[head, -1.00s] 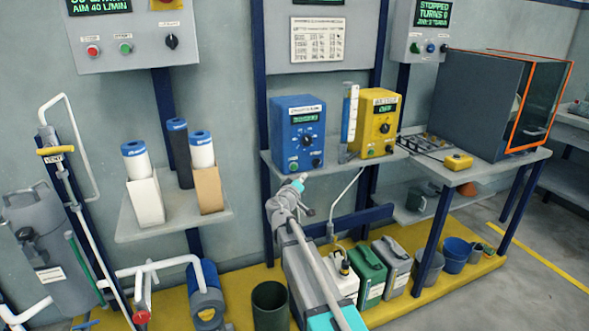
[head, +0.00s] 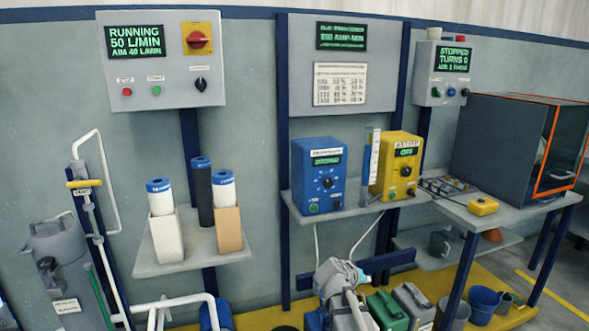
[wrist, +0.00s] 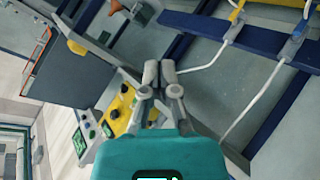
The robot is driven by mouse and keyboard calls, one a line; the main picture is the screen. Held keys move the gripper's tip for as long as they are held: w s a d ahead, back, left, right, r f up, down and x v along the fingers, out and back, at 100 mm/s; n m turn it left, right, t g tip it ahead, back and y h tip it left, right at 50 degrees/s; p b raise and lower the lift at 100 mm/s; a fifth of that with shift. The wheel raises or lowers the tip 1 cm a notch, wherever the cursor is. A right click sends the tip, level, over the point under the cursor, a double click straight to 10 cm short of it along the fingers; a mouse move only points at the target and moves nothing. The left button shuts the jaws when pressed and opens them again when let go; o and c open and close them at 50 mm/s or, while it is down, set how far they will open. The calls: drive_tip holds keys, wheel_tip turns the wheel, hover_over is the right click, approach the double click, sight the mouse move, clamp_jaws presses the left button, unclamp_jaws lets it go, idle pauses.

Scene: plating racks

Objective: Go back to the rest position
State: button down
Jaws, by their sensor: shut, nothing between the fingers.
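My gripper (wrist: 159,72) shows in the wrist view with its two grey fingers close together and nothing between them. The teal body of its mount fills the lower middle of that view. In the head view my grey arm stands at the bottom centre, in front of the blue power unit's shelf; its fingertips cannot be made out there. In the wrist view the fingers stand clear of the yellow unit (wrist: 118,110) and the shelf behind.
A shelf holds the blue unit (head: 320,177) and the yellow unit (head: 398,165). A left shelf carries filter cartridges (head: 160,197). The control panel (head: 162,62) reads RUNNING 50 L/MIN, AIM 40 L/MIN. A grey cabinet (head: 497,142) stands at the right. Jugs and buckets (head: 483,303) stand below.

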drive_tip(key=s+a+f+g+y, duration=0.2)
drive_tip(key=s+f+g+y, duration=0.15)
drive_tip(key=s, duration=0.65)
drive_tip(key=s+a+f+g+y, duration=0.25)
drive_tip(key=s+f+y, duration=0.25)
drive_tip(key=s, duration=0.5)
wheel_tip(320, 180, up, 28)
drive_tip(key=n+g+p, duration=0.1)
drive_tip(key=p, duration=2.6)
drive_tip(key=shift+s+p, duration=0.25)
drive_tip(key=shift+p, duration=0.15)
